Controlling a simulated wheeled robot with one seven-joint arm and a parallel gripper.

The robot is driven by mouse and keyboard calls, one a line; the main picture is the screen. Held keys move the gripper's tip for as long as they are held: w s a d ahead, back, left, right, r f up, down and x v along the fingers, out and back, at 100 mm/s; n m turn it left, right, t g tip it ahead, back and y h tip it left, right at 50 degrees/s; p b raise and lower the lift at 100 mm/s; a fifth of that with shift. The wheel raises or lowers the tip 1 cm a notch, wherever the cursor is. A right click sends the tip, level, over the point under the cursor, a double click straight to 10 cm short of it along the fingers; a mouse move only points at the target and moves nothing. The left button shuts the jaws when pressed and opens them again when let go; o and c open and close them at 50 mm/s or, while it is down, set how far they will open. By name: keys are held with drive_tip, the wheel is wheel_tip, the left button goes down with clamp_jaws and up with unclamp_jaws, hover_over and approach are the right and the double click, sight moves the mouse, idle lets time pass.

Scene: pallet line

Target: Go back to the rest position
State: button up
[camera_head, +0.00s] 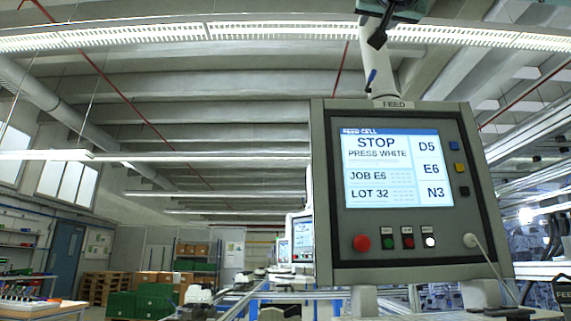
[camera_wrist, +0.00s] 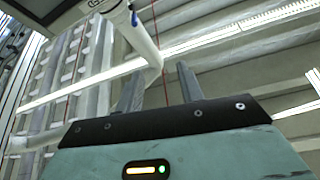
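My gripper (camera_head: 378,38) shows in part at the top of the head view, above the control panel. In the wrist view, its two grey fingers (camera_wrist: 158,70) stand apart over the teal gripper body (camera_wrist: 225,150), with nothing between them. The grey panel (camera_head: 325,200), labelled FEED, fills the right of the head view. Its screen (camera_head: 390,168) reads STOP, PRESS WHITE, JOB E6, LOT 32, with D5, E6 and N3 beside. A white button (camera_head: 429,241) below looks lit. My gripper appears clear of the panel face; its depth is hard to judge.
A pale pole (camera_head: 383,85) rises above the panel. The panel also carries a large red button (camera_head: 361,243) and side buttons. Further panels (camera_head: 302,238) stand behind at left. Green crates (camera_head: 140,302) and shelves stand far left. Rails run along the right.

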drive_tip(key=w+a+f+n+g+y+p, duration=0.1)
drive_tip(key=w+a+f+n+g+y, duration=0.2)
drive_tip(key=f, duration=0.5)
drive_tip(key=w+a+f+n+g+y+p, duration=0.1)
drive_tip(key=w+a+f+n+g, duration=0.15)
drive_tip(key=a+f, duration=0.5)
drive_tip(key=w+a+f+n+g+y+p, duration=0.1)
drive_tip(key=w+a+f+n+g, duration=0.2)
drive_tip(key=f, duration=0.6)
wheel_tip(320, 180, down, 12)
drive_tip(key=a+f+g+p, duration=0.1)
drive_tip(key=a+g, duration=0.1)
drive_tip(key=g, duration=0.1)
drive_tip(key=s+d+f+n+g+p, duration=0.1)
drive_tip(key=s+f+g, duration=0.3)
drive_tip(key=f, duration=0.7)
drive_tip(key=s+d+f+n+g+p, duration=0.2)
drive_tip(key=s+f, duration=0.4)
drive_tip(key=f, duration=0.4)
drive_tip(key=s+d+f+g+h, duration=0.1)
drive_tip(key=s+d+f+g, duration=0.2)
drive_tip(key=s+f, duration=0.4)
drive_tip(key=s+d+f+g+h+p, duration=0.1)
drive_tip(key=s+d+f+g, duration=0.2)
drive_tip(key=s+d+f, duration=0.3)
drive_tip(key=s+f, duration=0.2)
drive_tip(key=s, duration=0.1)
